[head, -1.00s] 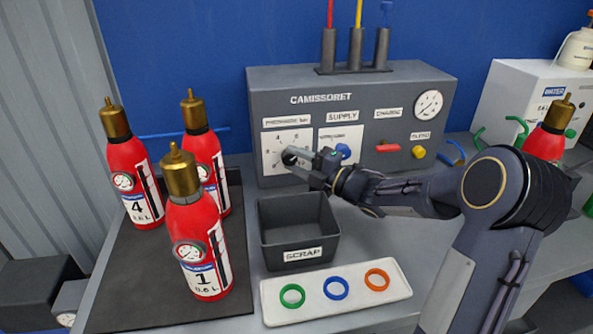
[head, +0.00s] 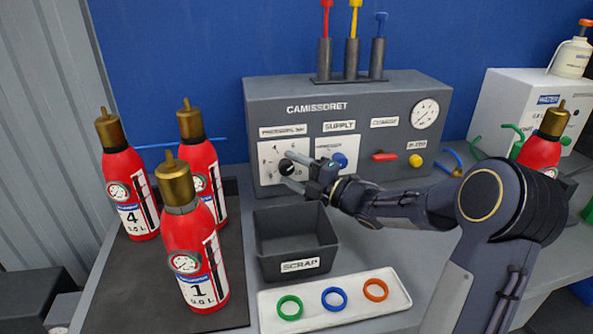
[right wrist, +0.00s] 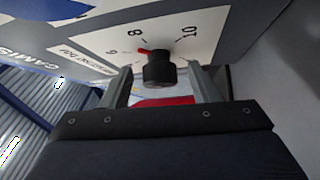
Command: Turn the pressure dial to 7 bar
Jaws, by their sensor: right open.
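The pressure dial is a black knob (head: 287,167) on a white numbered plate at the left of the grey panel. In the right wrist view the knob (right wrist: 158,70) has a red pointer (right wrist: 146,51) that appears to lie between 6 and 8; the slanted view leaves its exact reading unclear. My right gripper (head: 288,169) is open, one finger on each side of the knob. In the right wrist view its fingers (right wrist: 160,87) stand apart from the knob with gaps on both sides. My left gripper is not in view.
A grey scrap bin (head: 295,241) stands below the dial. A white tray (head: 350,311) with three coloured rings lies in front. Red extinguishers (head: 205,246) stand on a dark mat at left. A blue knob (head: 340,161), red lever (head: 384,157) and yellow button (head: 415,161) sit right of the dial.

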